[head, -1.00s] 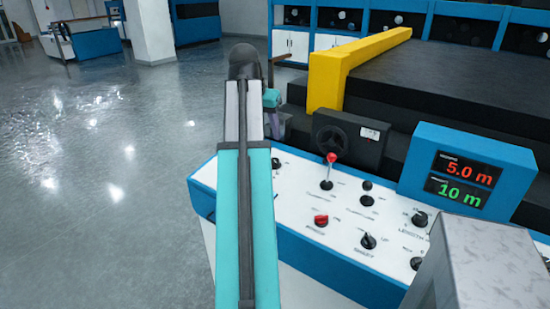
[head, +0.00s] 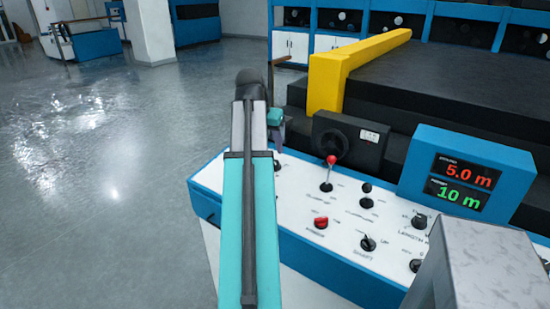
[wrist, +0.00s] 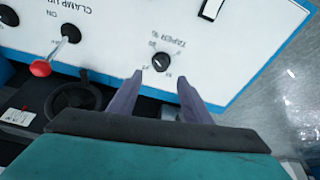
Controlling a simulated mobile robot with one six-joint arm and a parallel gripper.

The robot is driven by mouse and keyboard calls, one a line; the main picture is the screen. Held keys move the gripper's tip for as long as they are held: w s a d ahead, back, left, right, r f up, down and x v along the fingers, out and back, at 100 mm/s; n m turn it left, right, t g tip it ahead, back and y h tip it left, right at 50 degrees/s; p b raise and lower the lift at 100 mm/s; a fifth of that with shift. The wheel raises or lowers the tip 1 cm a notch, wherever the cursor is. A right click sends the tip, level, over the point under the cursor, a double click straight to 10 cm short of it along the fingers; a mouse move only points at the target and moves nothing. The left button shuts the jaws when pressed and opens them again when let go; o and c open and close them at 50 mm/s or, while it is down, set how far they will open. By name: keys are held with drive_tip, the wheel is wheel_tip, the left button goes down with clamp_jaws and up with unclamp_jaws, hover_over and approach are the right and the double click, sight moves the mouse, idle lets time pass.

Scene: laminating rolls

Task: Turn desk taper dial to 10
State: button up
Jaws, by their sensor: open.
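The taper dial (wrist: 161,62) is a small black knob on the white control panel, labelled "TAPER %" with numbers around it, upside down in the wrist view. I cannot read its setting surely. In the head view the dial (head: 277,164) shows just right of my arm, partly hidden. My gripper (wrist: 160,79) is open and empty, its two purple fingers pointing toward the dial, one on each side of it in the picture. The gripper (head: 277,134) appears above the panel's left end in the head view, apart from the dial.
A red-knobbed clamp lever (head: 330,172) stands right of the dial. A red knob (head: 321,222) and several black knobs share the panel (head: 290,210). A blue display box (head: 465,175) reads 5.0 m and 10 m. A black handwheel (head: 331,141) is behind the lever. Open floor lies left.

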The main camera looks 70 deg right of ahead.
sight(275, 162)
drive_tip(key=shift+p+x, duration=0.35)
drive_tip(key=shift+x, duration=3.6)
drive_tip(key=c, duration=1.1)
drive_tip(key=shift+s+d, duration=0.1)
drive_tip(key=shift+d, duration=0.2)
drive_tip(key=shift+o, duration=0.2)
drive_tip(key=shift+a, duration=0.3)
